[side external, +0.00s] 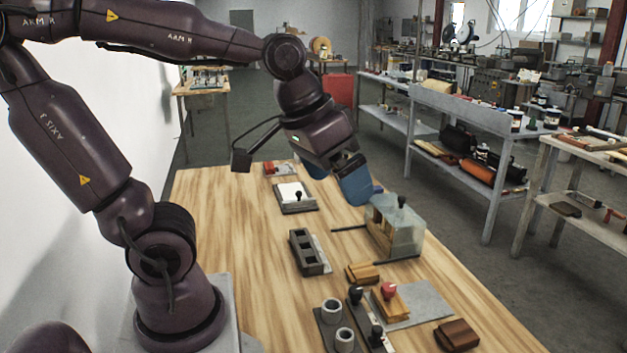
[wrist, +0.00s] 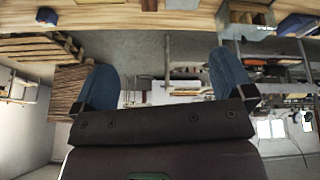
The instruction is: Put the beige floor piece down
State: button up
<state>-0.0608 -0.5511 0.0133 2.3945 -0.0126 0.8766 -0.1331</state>
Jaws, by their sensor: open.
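My gripper (side external: 336,178) has blue fingers and is open, held above the far part of the wooden table. In the wrist view my gripper (wrist: 162,82) shows its two blue fingers wide apart with nothing held between them. A small tan grooved block (side external: 362,273) lies on the table in front of the clear box. Another tan block (side external: 391,302) carries a red knob and sits on a grey plate. I cannot tell for sure which of these is the beige floor piece. My gripper is apart from both, farther back and higher up.
A clear box (side external: 404,238) with a black knob stands just right of my gripper. A dark slotted holder (side external: 306,252), a white-topped tray (side external: 296,194), grey cups (side external: 345,338) and a brown block (side external: 457,334) are on the table (side external: 240,240). Its left middle is clear.

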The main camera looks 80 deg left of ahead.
jog(key=s, duration=0.1)
jog(key=s+d+m, duration=0.1)
jog(key=s+m, duration=0.1)
jog(key=shift+s+d+t, duration=0.3)
jog(key=shift+t, duration=0.1)
